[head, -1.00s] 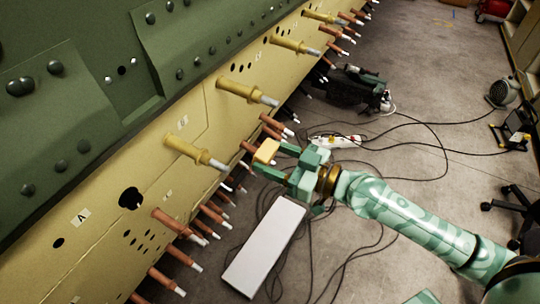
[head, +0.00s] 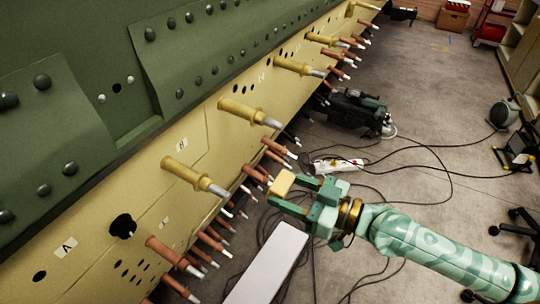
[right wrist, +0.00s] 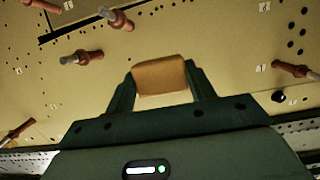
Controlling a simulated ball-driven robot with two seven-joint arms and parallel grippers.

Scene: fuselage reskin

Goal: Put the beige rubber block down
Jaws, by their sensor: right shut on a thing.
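The beige rubber block (head: 283,183) is between the fingertips of my right gripper (head: 287,192), which is shut on it. In the right wrist view the block (right wrist: 160,76) sits between the two green fingers of the right gripper (right wrist: 161,84). The block is held in the air in front of the yellow fuselage panel, near the copper-coloured pins. In the head view I cannot tell the exact gap to the pins. My left gripper is not in view.
The yellow panel (head: 211,149) carries yellow fasteners (head: 195,175) and several copper-coloured pins (head: 275,158) that stick out. A white box (head: 268,266) stands below the gripper. Cables, a power strip (head: 337,165) and a dark machine (head: 358,113) are on the floor.

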